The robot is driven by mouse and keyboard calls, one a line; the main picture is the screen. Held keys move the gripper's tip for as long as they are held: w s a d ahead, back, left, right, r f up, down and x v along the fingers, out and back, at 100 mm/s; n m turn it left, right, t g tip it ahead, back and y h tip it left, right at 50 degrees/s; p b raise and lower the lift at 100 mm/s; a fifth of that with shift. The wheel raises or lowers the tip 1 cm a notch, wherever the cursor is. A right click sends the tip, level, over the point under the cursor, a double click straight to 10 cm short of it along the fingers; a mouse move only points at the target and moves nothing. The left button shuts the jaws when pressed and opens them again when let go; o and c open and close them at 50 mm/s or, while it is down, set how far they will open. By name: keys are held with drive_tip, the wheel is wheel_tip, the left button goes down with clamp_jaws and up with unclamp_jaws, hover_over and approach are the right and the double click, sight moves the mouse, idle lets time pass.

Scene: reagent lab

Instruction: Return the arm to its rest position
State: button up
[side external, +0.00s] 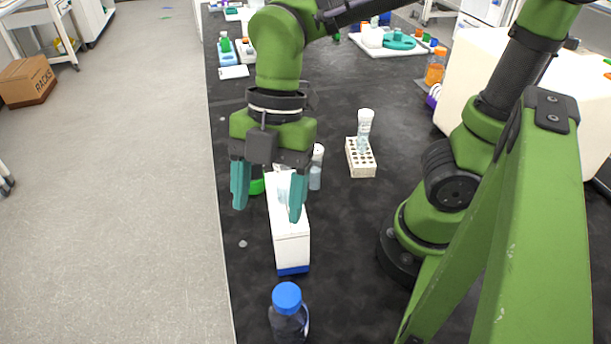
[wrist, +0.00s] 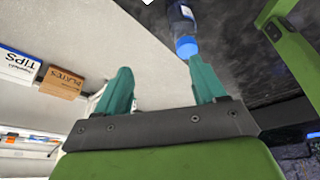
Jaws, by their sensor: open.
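My gripper (side external: 268,200) hangs over the dark bench with its two teal fingers spread apart and nothing between them that I can see as held. It is above a long white box (side external: 290,250) with a blue base, and its fingers overlap that box in the side view. In the wrist view my gripper (wrist: 160,90) also shows open, with its fingers wide apart. My green arm reaches from its base on the right across the back of the bench to the gripper.
A blue-capped bottle (side external: 287,318) stands at the front; it also shows in the wrist view (wrist: 186,40). A tube rack (side external: 361,168) with a tube stands right of the gripper. A clear bottle (side external: 316,172) stands close behind it. An orange bottle (side external: 435,68) is at back right.

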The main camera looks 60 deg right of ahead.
drive_tip(key=w+d+r+m+t, duration=0.1)
drive_tip(key=d+m, duration=0.2)
drive_tip(key=m, duration=0.1)
drive_tip(key=w+d+r+m+t, duration=0.1)
drive_tip(key=w+d+m+t, duration=0.1)
drive_tip(key=d+m, duration=0.1)
drive_tip(key=w+d+r+m+t, duration=0.1)
drive_tip(key=d+m+t, duration=0.1)
drive_tip(key=m, duration=0.3)
drive_tip(key=shift+w+d, duration=0.3)
drive_tip(key=shift+d, duration=0.1)
drive_tip(key=s+d+m+t+h, duration=0.1)
drive_tip(key=d+m+t+h, duration=0.1)
drive_tip(key=d+m, duration=0.5)
drive_tip(key=shift+s+d+m+t, duration=0.25)
drive_tip(key=shift+d+m+t, duration=0.15)
drive_tip(key=shift+m, duration=2.4)
drive_tip(key=shift+f, duration=0.1)
